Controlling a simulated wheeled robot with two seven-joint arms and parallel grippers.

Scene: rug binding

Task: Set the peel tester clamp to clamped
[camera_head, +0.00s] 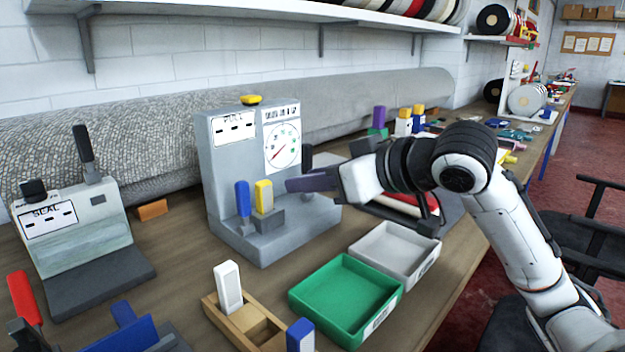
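The peel tester (222,165) is a grey machine with a dial gauge, a label panel and a yellow knob on top, at the middle of the bench. On its base stand a blue upright piece (243,201) and a yellow upright piece (263,197), by a small grey block. A black handle-like part (307,158) shows at its right side, partly hidden by my gripper. I cannot tell the clamp's setting. My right gripper (292,185) reaches in from the right, its dark fingers just right of the yellow piece. Its finger gap is not clear. My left gripper is not in view.
A green tray (345,295) and a grey tray (393,250) stand in front of the tester. A wooden holder (212,305) with a white piece is at the front. A seal machine (75,240) stands left. A rolled rug (350,98) lies behind.

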